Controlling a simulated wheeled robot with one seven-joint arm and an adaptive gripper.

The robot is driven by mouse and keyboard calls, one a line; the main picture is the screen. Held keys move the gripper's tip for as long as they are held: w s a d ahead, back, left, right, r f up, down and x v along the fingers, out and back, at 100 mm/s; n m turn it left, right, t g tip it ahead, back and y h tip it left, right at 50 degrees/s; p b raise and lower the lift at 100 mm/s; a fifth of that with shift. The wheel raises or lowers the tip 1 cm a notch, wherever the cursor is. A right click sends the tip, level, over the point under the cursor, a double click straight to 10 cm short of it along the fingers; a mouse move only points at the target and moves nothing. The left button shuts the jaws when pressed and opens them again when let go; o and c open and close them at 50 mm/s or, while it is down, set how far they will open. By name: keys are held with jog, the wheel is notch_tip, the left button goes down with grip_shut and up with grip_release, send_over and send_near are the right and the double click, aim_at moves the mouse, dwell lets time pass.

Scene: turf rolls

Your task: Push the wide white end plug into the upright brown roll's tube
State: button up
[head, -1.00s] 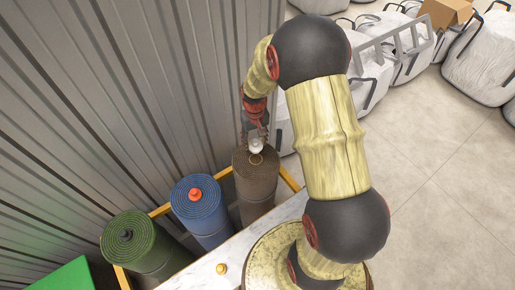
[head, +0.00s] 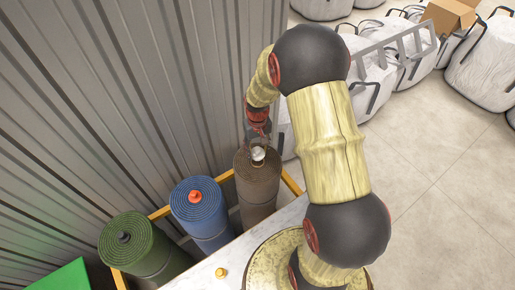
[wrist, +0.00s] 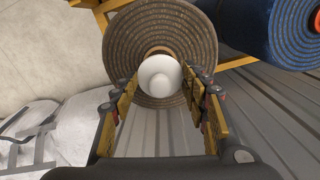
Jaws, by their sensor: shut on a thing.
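The brown roll (head: 258,190) stands upright at the right end of the row, its spiral top facing up. The white end plug (head: 258,153) is at the middle of that top, over the tube mouth. In the wrist view the plug (wrist: 160,76) hides most of the tube, with a tan strip of the tube's rim (wrist: 158,50) showing past one edge. I cannot tell whether the plug's lower part is inside the tube. My gripper (wrist: 162,90) is shut on the plug, one finger on each side, above the brown roll (wrist: 122,45).
A blue roll (head: 200,212) with an orange plug (head: 195,195) and a green roll (head: 145,250) with a dark plug (head: 124,236) stand to the left in a yellow frame. A small yellow-orange piece (head: 221,272) lies on the pale surface. A corrugated wall (head: 130,90) rises behind.

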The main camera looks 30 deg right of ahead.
aim_at(258, 155)
jog(key=shift+f+b, duration=0.5)
jog(key=shift+f, duration=0.6)
jog(key=shift+f+b, duration=0.75)
jog(key=shift+f, duration=0.45)
dwell(0.6)
jog(key=shift+f+b, duration=0.6)
jog(key=shift+f, duration=0.15)
jog(key=shift+r, duration=0.15)
jog(key=shift+r+p, duration=0.65)
jog(key=shift+r, duration=0.1)
jog(key=shift+r, duration=0.1)
